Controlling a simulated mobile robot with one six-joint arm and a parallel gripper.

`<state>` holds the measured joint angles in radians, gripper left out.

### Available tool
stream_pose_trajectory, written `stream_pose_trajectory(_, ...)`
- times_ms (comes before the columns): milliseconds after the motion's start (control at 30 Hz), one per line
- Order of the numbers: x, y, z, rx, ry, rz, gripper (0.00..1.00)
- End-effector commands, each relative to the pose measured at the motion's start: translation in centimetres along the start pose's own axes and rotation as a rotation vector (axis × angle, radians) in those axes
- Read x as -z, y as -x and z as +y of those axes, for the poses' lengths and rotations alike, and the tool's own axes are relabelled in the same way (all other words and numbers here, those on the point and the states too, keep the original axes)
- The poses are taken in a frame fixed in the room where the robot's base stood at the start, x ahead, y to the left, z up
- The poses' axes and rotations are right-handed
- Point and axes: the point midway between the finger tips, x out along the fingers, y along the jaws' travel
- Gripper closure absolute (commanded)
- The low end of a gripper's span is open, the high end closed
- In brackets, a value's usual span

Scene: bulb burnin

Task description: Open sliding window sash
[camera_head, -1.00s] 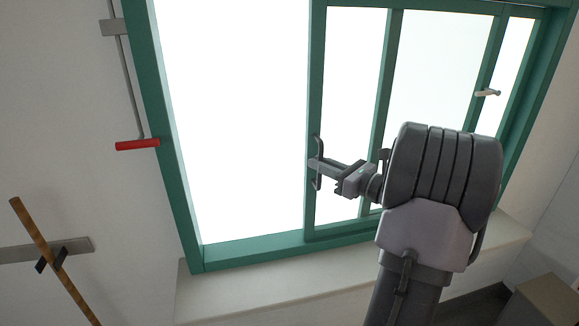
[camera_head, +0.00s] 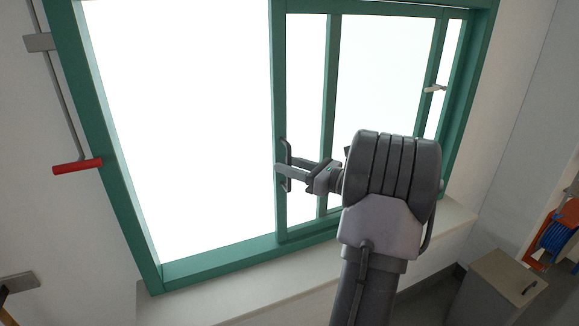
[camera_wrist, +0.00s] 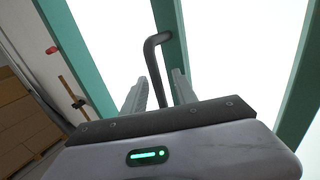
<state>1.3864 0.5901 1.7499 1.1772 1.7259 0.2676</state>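The window has a green frame (camera_head: 100,165). Its sliding sash stands right of a wide bright opening, with the sash's green left stile (camera_head: 280,110) near the middle of the head view. A dark bar handle (camera_head: 289,155) is on that stile, and it also shows in the wrist view (camera_wrist: 152,60). My gripper (camera_head: 282,172) is at the handle. In the wrist view its two fingers (camera_wrist: 160,95) stand on either side of the bar, with narrow gaps visible. The lower end of the bar is hidden behind the gripper body.
A red lever handle (camera_head: 78,166) on a grey rod is left of the frame. A small pale handle (camera_head: 435,88) is at the window's right. A sill (camera_head: 230,300) runs below. A grey cabinet (camera_head: 495,290) and an orange-and-blue reel (camera_head: 557,238) are at the lower right.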

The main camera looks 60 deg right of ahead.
Motion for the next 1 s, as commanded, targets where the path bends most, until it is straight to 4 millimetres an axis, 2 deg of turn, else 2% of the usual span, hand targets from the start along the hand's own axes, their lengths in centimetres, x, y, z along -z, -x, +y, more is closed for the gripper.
stream_pose_trajectory(233,0.1,0.2,0.0,0.0,-0.001,0.002,0.66)
stream_pose_trajectory(333,0.0,1.4,-0.1,0.001,-0.001,0.002,0.66)
stream_pose_trajectory(467,0.0,4.8,-0.1,0.004,-0.001,0.002,0.66)
stream_pose_trajectory(700,0.0,12.6,-0.1,0.005,-0.001,0.002,0.66)
stream_pose_trajectory(800,0.0,15.0,-0.1,0.004,-0.002,0.001,0.66)
stream_pose_trajectory(900,0.0,16.6,-0.1,0.002,0.0,0.001,0.66)
stream_pose_trajectory(1000,0.0,17.3,0.0,0.0,0.0,0.001,0.66)
